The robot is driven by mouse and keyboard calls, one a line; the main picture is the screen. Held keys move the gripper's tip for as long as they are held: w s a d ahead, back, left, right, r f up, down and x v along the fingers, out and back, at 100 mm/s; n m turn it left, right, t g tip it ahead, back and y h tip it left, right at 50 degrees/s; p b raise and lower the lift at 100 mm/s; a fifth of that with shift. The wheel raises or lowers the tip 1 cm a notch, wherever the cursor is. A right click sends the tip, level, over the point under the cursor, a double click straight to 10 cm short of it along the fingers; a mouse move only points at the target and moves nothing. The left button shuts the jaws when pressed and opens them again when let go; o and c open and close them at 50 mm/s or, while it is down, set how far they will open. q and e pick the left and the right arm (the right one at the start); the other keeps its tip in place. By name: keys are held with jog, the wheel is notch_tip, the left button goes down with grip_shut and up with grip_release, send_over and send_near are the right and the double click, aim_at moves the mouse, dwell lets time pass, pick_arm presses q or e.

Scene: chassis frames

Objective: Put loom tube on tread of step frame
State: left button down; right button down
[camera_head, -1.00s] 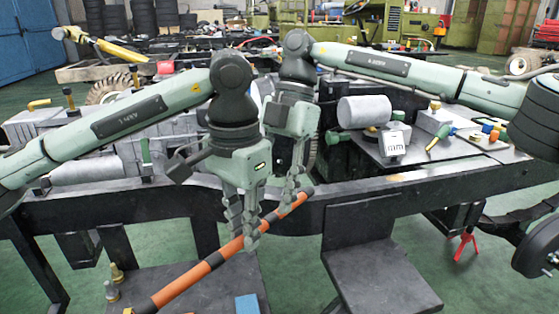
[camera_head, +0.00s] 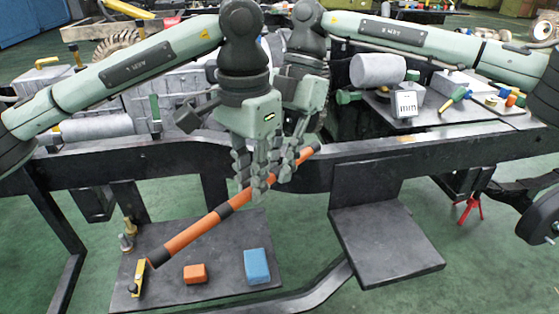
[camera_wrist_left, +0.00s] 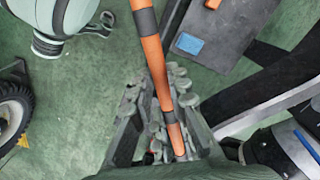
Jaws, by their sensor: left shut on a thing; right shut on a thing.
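The loom tube (camera_head: 190,236) is a long orange tube with dark bands, held slanting from lower left to upper right. My left gripper (camera_head: 257,190) is shut on it near the middle. My right gripper (camera_head: 292,172), partly hidden behind the left, is shut on it near the upper right end. The left wrist view shows the tube (camera_wrist_left: 152,55) running between my left gripper's fingers (camera_wrist_left: 162,115). A bare dark plate like a step tread (camera_head: 385,250), with an upright back plate, is at lower right, apart from the tube. I cannot tell for certain that it is the step frame's tread.
A dark board (camera_head: 215,290) at lower left bears a blue block (camera_head: 257,266), an orange block (camera_head: 195,273), a yellow-handled tool (camera_head: 139,275) and small fittings. A dark chassis rail (camera_head: 420,162) crosses behind. A grey cylinder (camera_head: 377,70) and tools lie at upper right.

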pick_arm(q)
jog(key=c, duration=1.6)
grip_release()
jog(key=shift+s+d, duration=0.2)
jog(key=shift+d, duration=0.05)
jog(key=shift+c, duration=0.2)
pick_arm(e)
jog(key=shift+w+a+r, duration=0.1)
jog(key=shift+w+a, duration=0.05)
jog(key=shift+a, duration=0.05)
pick_arm(q)
jog(key=shift+o, duration=1.2)
jog(key=shift+a, duration=0.1)
jog(key=shift+r, duration=0.1)
